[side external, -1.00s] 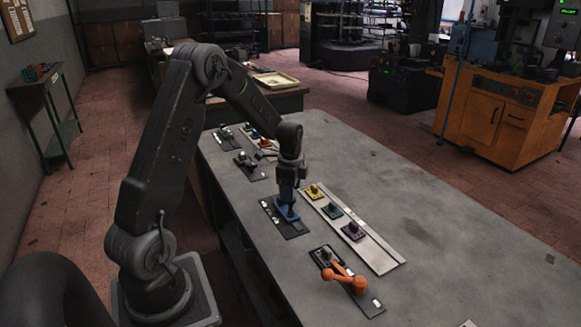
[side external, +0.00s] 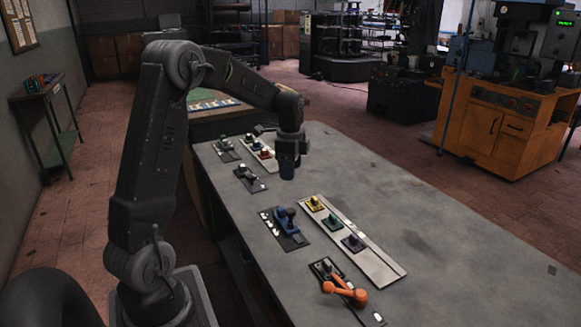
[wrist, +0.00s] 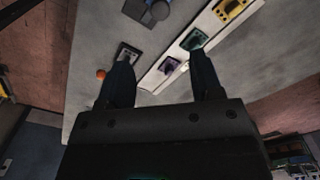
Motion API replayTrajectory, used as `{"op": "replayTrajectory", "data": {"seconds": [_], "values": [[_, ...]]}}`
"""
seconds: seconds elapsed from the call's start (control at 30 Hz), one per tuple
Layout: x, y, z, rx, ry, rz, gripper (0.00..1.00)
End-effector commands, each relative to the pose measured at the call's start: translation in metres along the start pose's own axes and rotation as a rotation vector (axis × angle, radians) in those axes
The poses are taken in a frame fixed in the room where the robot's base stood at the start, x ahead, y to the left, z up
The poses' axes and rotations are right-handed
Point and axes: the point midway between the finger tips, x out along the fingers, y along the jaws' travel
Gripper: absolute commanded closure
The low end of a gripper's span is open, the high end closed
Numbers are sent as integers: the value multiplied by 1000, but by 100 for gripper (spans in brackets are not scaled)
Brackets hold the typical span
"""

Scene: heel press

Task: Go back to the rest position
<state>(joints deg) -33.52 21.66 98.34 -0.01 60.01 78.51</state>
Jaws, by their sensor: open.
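My gripper (side external: 287,174) hangs above the grey table, fingers down, behind the plate with the blue piece. In the wrist view its two fingers (wrist: 160,72) are spread apart with nothing between them. The blue piece (side external: 282,224) sits on a dark plate (side external: 296,238) on the table, apart from my gripper. It shows at the top of the wrist view (wrist: 158,9).
A light strip (side external: 375,263) carries yellow (side external: 314,203), green (side external: 332,221) and purple (side external: 352,242) pieces. An orange handle (side external: 345,292) sits on a front plate. More plates (side external: 250,179) lie at the table's far left. The table's right side (side external: 440,220) is clear.

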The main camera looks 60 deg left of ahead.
Motion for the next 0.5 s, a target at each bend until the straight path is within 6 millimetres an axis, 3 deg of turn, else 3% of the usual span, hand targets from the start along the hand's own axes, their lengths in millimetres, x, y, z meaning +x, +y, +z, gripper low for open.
{"op": "replayTrajectory", "data": {"seconds": [0.33, 0.5], "values": [[-3, 3, -2, -6, 1, -6, 40], [-33, 36, -24, -83, 21, -64, 40]]}}
